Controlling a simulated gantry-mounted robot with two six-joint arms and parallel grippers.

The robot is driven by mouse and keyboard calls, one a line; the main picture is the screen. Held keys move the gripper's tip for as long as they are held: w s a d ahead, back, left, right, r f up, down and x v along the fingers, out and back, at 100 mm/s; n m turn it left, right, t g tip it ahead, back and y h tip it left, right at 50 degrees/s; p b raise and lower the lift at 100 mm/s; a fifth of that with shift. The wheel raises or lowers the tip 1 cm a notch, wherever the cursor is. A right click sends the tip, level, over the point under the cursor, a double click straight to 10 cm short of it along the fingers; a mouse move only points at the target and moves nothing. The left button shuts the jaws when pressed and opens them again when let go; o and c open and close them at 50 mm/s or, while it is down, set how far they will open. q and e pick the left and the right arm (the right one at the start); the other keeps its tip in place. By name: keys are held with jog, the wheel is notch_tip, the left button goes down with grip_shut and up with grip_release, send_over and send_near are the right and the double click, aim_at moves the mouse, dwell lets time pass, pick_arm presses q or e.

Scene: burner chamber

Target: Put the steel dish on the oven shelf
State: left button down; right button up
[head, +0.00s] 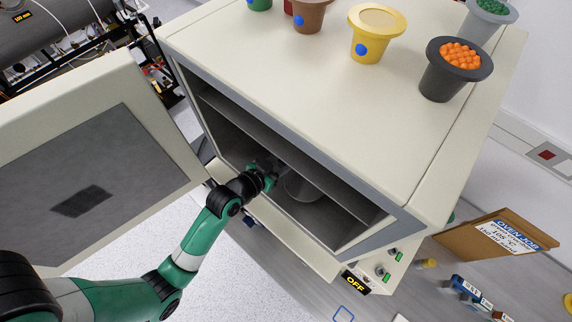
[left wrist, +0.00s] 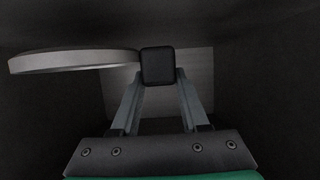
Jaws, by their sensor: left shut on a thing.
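The steel dish (head: 300,188) is inside the open oven chamber, below a grey shelf (head: 345,189). In the left wrist view the dish (left wrist: 72,61) shows edge-on at the left, its rim running up to a black block (left wrist: 158,66). My left gripper (head: 272,170) reaches into the oven through the front opening. In the left wrist view its fingers (left wrist: 160,82) are shut on the black block, which looks like the dish's handle. Whether the dish touches a surface below it cannot be told. My right gripper is in neither view.
The oven door (head: 100,170) stands open at the left, beside my left arm. Pots, including a yellow one (head: 376,35) and a dark one with orange balls (head: 453,70), stand on the oven top (head: 300,80).

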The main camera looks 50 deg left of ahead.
pick_arm(q)
jog(key=shift+f, duration=1.85)
jog(key=shift+c, duration=2)
grip_release()
jog(key=shift+f+b, duration=0.15)
jog(key=shift+b, duration=0.15)
jog(key=shift+r, duration=0.3)
jog(key=v, duration=1.2)
